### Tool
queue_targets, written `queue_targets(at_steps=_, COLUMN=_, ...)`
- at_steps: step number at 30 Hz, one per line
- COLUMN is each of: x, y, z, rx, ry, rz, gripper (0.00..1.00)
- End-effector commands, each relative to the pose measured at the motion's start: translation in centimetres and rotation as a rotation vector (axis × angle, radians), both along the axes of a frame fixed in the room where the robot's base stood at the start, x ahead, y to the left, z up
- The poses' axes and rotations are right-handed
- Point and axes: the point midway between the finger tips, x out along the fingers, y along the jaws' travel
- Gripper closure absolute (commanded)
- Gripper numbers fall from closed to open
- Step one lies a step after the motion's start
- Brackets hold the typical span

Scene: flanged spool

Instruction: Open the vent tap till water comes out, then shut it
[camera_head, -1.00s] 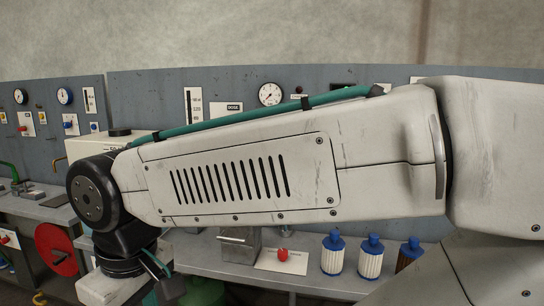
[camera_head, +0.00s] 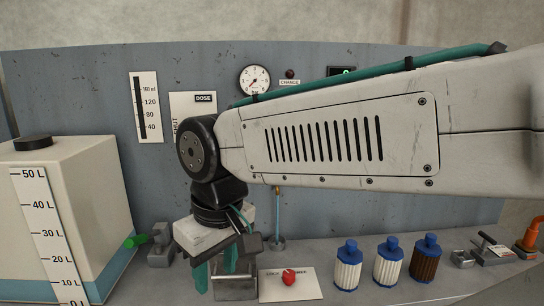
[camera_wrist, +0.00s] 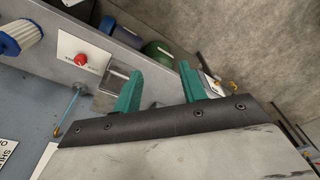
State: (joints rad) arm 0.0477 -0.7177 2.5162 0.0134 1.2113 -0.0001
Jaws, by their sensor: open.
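No tap marked as the vent tap can be made out. A thin pale blue upright line (camera_head: 278,217) with a brass-coloured end at its top stands behind my forearm, above a small metal base. I cannot tell if it is a tube or water. It also shows in the wrist view (camera_wrist: 70,108). A green-handled metal valve (camera_head: 158,243) sits beside the white tank. My gripper (camera_head: 215,272) points down by the metal block with a bar handle (camera_head: 236,284). In the wrist view my gripper's green fingers (camera_wrist: 160,72) are apart, with nothing between them.
The white tank (camera_head: 75,180) with a litre scale stands at the left. A red knob (camera_head: 289,277) on a white card is right of the block. Several blue-capped filters (camera_head: 347,268) stand on the grey bench. A dial gauge (camera_head: 254,80) is on the back panel.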

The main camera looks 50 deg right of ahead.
Motion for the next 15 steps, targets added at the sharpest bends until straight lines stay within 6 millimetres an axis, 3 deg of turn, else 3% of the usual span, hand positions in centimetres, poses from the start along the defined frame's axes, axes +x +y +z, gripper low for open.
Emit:
queue_targets(at_steps=5, x=7.8, y=-4.9, z=4.0, rx=0.05, ry=-0.067, rz=-0.208, gripper=0.58)
queue_targets(at_steps=9, x=14.8, y=-13.2, z=7.0, rx=0.089, ry=-0.152, rz=-0.425, gripper=0.58)
queue_targets(at_steps=12, x=18.2, y=-20.3, z=8.3, rx=0.103, ry=-0.216, rz=-0.568, gripper=0.58)
queue_targets(at_steps=15, x=20.2, y=-27.0, z=9.0, rx=0.11, ry=-0.271, rz=-0.684, gripper=0.58)
